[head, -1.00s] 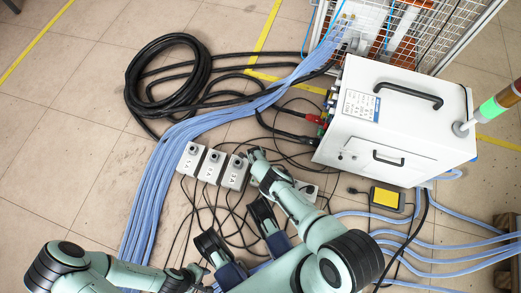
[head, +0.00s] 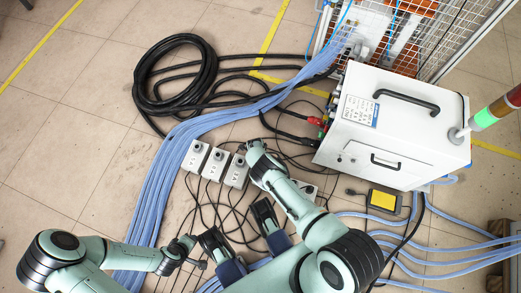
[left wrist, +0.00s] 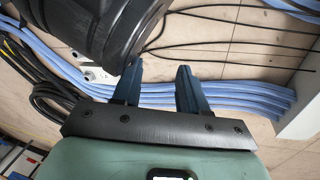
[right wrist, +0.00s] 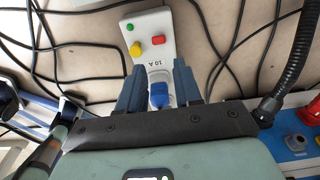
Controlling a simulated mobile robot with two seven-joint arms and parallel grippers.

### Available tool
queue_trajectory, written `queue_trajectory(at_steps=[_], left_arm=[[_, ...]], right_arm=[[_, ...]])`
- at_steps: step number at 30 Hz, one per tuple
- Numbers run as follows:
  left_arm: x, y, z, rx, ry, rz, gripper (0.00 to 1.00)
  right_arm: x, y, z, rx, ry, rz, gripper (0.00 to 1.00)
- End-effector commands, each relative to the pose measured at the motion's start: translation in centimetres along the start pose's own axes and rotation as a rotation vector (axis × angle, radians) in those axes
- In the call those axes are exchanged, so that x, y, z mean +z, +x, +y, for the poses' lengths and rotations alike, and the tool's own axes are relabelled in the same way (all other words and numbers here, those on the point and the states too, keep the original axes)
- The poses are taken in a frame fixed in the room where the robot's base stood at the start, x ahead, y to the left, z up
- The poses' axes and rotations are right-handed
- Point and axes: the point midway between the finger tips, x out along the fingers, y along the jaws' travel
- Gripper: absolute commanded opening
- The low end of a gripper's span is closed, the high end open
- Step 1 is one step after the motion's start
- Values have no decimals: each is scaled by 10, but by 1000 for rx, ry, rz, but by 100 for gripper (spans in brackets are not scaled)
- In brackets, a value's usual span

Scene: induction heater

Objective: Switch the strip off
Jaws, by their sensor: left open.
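My left gripper (left wrist: 159,72) is open and empty above blue hoses in the left wrist view. In the head view a white block (head: 306,189) is partly hidden by my right arm, perhaps the strip.
Several grey boxes (head: 216,163) stand among black cables. Blue hoses (head: 170,170) and a black cable coil (head: 150,82) lie beyond. A white heater cabinet (head: 400,125) stands at the right, near a yellow-topped device (head: 384,200). The floor at the left is clear.

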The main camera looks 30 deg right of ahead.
Motion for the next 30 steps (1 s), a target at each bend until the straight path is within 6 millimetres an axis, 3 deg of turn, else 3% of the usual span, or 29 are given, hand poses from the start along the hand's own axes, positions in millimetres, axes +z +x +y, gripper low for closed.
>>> queue_trajectory(at_steps=[1, 4, 9, 30], left_arm=[[-8, -9, 7, 11, 7, 27, 43], [-20, -18, 17, 30, 16, 66, 43], [-20, -26, 23, 40, 23, 71, 43], [-20, -27, 25, 43, 24, 70, 43]], right_arm=[[0, -15, -1, -2, 1, -2, 34], [0, -30, 0, -1, 1, -1, 34], [0, -48, 0, 0, 0, 1, 34], [-1, -52, 0, 1, 0, 1, 34]])
